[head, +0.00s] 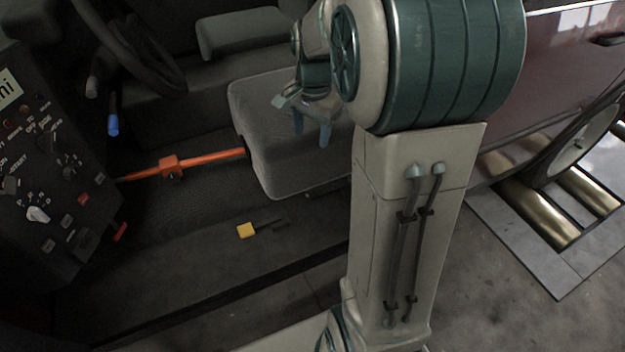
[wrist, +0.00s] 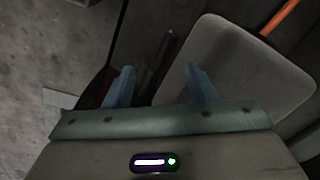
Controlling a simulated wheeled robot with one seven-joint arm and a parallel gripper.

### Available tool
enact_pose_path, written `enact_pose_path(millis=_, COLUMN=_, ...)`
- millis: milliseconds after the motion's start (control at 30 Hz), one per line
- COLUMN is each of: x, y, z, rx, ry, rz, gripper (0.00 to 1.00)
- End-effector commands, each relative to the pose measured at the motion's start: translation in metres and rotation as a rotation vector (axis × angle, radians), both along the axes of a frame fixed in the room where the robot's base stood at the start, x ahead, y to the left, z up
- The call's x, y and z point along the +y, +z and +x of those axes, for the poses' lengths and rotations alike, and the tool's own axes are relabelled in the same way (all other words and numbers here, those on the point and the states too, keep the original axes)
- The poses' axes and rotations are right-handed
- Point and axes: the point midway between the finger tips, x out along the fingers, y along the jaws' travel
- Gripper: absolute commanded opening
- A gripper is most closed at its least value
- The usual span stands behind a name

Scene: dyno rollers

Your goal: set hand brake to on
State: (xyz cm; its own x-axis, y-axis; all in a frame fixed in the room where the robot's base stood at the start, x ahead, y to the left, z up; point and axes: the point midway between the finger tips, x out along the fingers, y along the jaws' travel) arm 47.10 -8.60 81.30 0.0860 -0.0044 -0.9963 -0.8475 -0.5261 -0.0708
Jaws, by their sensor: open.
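My gripper (head: 311,128) hangs above the grey seat cushion (head: 285,165) in the head view, fingers pointing down. In the wrist view its two blue fingers (wrist: 162,80) are apart, with nothing held between them. Dark, narrow bar-like shapes (wrist: 160,60) show beyond the fingers, beside the seat cushion (wrist: 235,75). They may be the hand brake lever, but it is too dark to tell. No lever is clearly recognisable as the hand brake in the head view, where my arm hides the area right of the seat.
An orange bar (head: 205,160) runs across to the seat's front. A control box (head: 50,170) with knobs stands at the left, near a blue-tipped lever (head: 113,125). A yellow piece (head: 246,230) lies on the sill. Rollers (head: 540,215) and a wheel (head: 585,140) are at the right.

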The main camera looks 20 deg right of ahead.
Motion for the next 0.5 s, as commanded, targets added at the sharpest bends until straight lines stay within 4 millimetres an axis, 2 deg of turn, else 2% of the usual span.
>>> enact_pose_path(millis=33, x=-0.011, y=-0.039, z=0.013, rx=0.016, ry=-0.071, rz=0.006, gripper=0.5)
enact_pose_path(millis=200, x=-0.04, y=-0.103, z=0.046, rx=0.049, ry=-0.291, rz=0.02, gripper=0.5)
enact_pose_path(millis=333, x=-0.058, y=-0.138, z=0.062, rx=0.07, ry=-0.418, rz=0.025, gripper=0.5)
enact_pose_path(millis=500, x=-0.07, y=-0.16, z=0.073, rx=0.081, ry=-0.505, rz=0.026, gripper=0.5)
